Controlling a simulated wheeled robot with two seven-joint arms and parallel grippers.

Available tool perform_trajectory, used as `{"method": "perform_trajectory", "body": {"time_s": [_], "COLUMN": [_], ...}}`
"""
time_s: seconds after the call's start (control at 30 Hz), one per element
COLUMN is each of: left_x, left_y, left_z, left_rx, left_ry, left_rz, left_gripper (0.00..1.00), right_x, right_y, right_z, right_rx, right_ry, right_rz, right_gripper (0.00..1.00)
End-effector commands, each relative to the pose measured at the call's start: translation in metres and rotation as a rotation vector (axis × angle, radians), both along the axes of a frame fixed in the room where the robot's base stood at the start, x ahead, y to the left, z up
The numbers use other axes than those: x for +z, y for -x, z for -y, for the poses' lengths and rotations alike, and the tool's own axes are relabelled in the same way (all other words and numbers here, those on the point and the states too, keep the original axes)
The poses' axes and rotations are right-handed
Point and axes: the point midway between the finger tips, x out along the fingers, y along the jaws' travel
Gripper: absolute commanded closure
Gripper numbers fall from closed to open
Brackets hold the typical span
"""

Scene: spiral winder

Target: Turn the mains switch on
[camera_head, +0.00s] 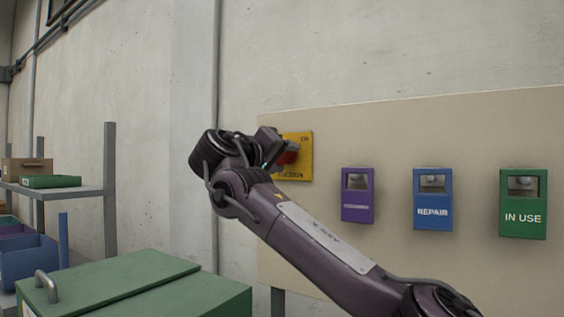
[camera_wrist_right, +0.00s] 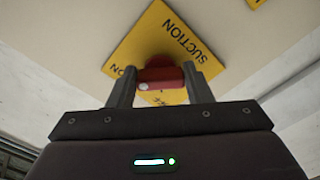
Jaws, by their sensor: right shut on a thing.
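A yellow square plate (camera_head: 304,170) with a red switch handle (camera_head: 287,157) is on the beige board. In the right wrist view the plate (camera_wrist_right: 160,30) reads "SUCTION" and shows an "ON" mark; I see no mains label. My right gripper (camera_head: 282,150) is at this switch, with its arm reaching up from the lower right. In the right wrist view the right gripper (camera_wrist_right: 161,76) has the red handle (camera_wrist_right: 158,76) between its two fingers, shut on it. The fingers partly hide the handle and plate. My left gripper is not in view.
Purple (camera_head: 357,208), blue (camera_head: 433,212) and green "IN USE" (camera_head: 523,218) boxes hang on the board (camera_head: 400,130) to the right. Another yellow piece (camera_wrist_right: 254,3) shows at the wrist view's top edge. A green cabinet (camera_head: 130,280) and shelf (camera_head: 85,192) stand left.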

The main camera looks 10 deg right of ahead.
Motion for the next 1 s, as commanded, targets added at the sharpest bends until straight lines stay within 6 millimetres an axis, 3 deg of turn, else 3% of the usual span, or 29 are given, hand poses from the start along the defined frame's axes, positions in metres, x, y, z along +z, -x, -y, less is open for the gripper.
{"method": "perform_trajectory", "body": {"time_s": [0.67, 0.7, 0.83, 1.0], "left_x": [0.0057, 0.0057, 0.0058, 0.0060], "left_y": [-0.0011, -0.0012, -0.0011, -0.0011], "left_z": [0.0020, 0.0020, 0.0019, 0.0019], "left_rx": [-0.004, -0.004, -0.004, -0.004], "left_ry": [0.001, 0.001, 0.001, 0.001], "left_rz": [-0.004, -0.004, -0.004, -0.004], "left_gripper": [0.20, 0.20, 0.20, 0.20], "right_x": [-0.0057, -0.0056, -0.0044, -0.0028], "right_y": [-0.0009, -0.0009, -0.0008, -0.0005], "right_z": [-0.0010, -0.0010, -0.0009, -0.0005], "right_rx": [-0.005, -0.004, -0.003, -0.002], "right_ry": [-0.044, -0.043, -0.043, -0.042], "right_rz": [0.032, 0.033, 0.035, 0.037], "right_gripper": [0.77, 0.51, 0.34, 0.33]}}
